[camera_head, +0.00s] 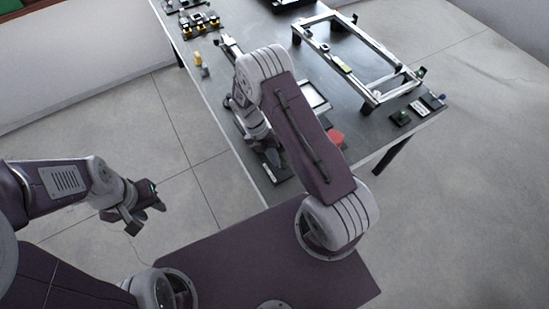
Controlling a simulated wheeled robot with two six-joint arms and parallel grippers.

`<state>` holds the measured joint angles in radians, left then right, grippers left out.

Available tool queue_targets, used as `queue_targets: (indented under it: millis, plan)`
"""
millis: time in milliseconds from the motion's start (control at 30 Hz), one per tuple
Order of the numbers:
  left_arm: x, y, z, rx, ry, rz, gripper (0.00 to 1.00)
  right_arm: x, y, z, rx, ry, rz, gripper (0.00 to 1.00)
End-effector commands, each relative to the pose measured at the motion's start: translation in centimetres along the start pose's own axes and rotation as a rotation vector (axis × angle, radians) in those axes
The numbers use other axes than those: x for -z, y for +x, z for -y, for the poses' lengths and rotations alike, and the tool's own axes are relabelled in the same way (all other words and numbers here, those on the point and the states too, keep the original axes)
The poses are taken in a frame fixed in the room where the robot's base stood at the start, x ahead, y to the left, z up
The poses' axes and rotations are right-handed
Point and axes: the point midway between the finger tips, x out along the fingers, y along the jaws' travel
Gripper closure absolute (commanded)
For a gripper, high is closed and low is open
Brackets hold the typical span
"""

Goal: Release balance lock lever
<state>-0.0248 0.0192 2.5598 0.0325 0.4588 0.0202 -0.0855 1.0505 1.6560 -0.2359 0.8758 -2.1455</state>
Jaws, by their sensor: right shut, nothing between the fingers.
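I cannot make out the balance lock lever. A low device with a pale rectangular frame (317,97) stands on the dark table, partly hidden behind my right arm. A small red part (336,137) shows just right of that arm. My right gripper (270,157) is over the table's near left part, pointing down and shut with nothing in it. Its fingertips are small and dark here, and I cannot tell if they touch anything. My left gripper (147,216) hangs over bare floor, left of the table, apart from everything. I cannot tell if its fingers are apart.
A silver rectangular frame (376,90) stands on the table's right side. Small dark blocks (418,108) lie at its near right corner. Yellow and black parts (200,24) stand at the far left. The floor left of the table is clear.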

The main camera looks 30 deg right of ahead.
Motion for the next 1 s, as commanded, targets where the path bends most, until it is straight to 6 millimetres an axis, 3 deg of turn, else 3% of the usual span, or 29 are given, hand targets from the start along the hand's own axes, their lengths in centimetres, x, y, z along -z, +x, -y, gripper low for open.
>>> queue_targets:
  millis: [467, 1000]
  plan:
    - [0.0, 0.0, 0.0, 0.0, 0.0, 0.0, 0.64, 0.0, 0.0, 0.0, 0.0, 0.0, 0.0, 1.0]
    - [0.2, -1.6, 0.0, 0.0, 0.0, 0.0, 0.64, 0.2, -1.4, 0.7, 0.0, 0.0, 0.0, 1.0]
